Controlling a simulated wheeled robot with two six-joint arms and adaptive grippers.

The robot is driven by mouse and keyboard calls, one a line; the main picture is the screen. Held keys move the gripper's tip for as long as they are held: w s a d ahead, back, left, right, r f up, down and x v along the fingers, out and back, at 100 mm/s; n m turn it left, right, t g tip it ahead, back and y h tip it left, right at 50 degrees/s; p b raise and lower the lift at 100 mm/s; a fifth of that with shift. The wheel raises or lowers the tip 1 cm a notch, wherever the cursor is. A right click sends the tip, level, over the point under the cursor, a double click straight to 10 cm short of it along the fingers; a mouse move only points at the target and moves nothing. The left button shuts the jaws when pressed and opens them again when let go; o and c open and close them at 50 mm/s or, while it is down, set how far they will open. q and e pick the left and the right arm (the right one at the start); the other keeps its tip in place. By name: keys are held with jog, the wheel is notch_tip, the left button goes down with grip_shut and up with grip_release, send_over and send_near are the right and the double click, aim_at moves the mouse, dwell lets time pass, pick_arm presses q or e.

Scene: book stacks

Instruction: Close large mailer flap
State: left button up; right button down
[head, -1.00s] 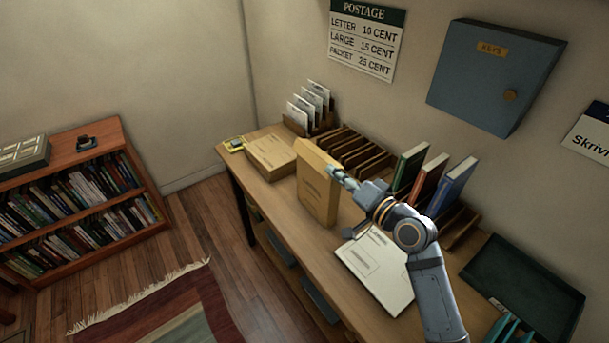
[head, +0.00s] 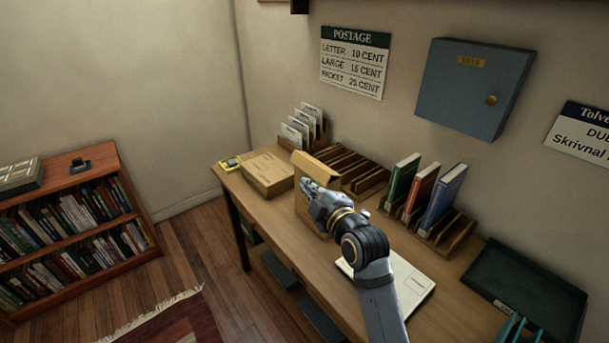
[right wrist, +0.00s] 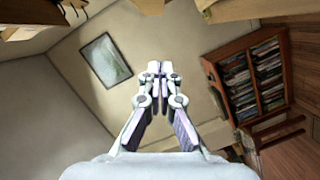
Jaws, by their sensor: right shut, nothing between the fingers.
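The large tan mailer (head: 303,212) stands upright on the table in the head view. Its flap (head: 316,164) shows at the top, slanting back toward the wooden rack; how far it is folded I cannot tell. My right gripper (head: 307,187) is shut and empty, in front of the mailer's upper part and hiding much of its face. Whether it touches the mailer is unclear. The right wrist view shows the closed fingers (right wrist: 157,70) with nothing between them. My left gripper is not in view.
A flat tan parcel (head: 268,172) lies left of the mailer. A wooden slotted rack (head: 352,168) stands behind. A white envelope (head: 412,283) lies to the right, partly under my arm. Upright books (head: 443,198) and a dark tray (head: 525,290) are further right.

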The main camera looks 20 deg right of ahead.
aim_at(314, 168)
jog(key=w+d+f+p, duration=0.2)
jog(key=w, duration=0.6)
jog(key=shift+w+d+f, duration=0.2)
jog(key=shift+w+f, duration=0.05)
jog(key=shift+f, duration=0.15)
jog(key=shift+f+n+b, duration=0.3)
jog(key=shift+b, duration=0.25)
jog(key=shift+f+n+b, duration=0.15)
jog(key=shift+n+b, duration=0.15)
jog(key=shift+b, duration=0.05)
